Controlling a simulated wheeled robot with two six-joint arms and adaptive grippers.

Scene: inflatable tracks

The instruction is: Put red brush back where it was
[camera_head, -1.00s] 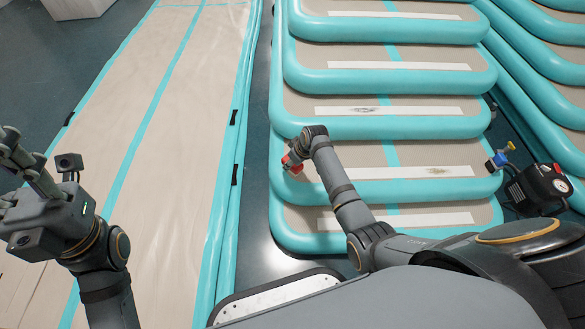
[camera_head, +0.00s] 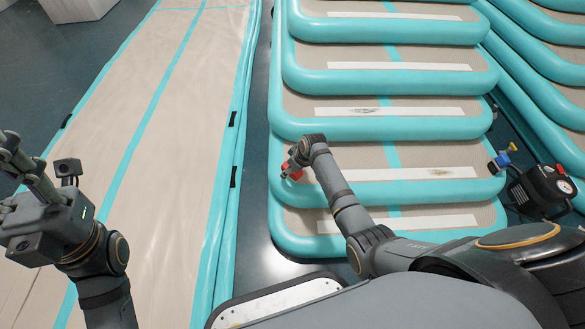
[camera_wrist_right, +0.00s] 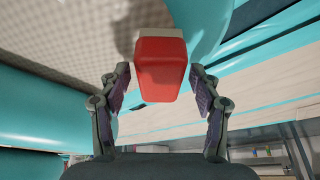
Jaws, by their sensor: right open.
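The red brush (camera_wrist_right: 160,65) shows in the right wrist view as a red block with a pale strip along its top edge. In the head view a bit of the red brush (camera_head: 291,170) shows by the end of my right arm, at the left end of a stacked track. My right gripper (camera_wrist_right: 160,84) is open, with one finger on each side of the brush and visible gaps between. It is largely hidden behind the wrist in the head view. My left gripper (camera_head: 22,165) is at the left edge, raised over the long flat track, with no object visible in it; its fingers are partly cut off.
Several stacked inflatable tracks (camera_head: 395,129) with turquoise edges fill the middle and right. A long flat track (camera_head: 120,130) lies on the left, with a dark floor strip between. A black pump with a gauge (camera_head: 541,190) and a blue-yellow fitting (camera_head: 503,158) are at the right.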

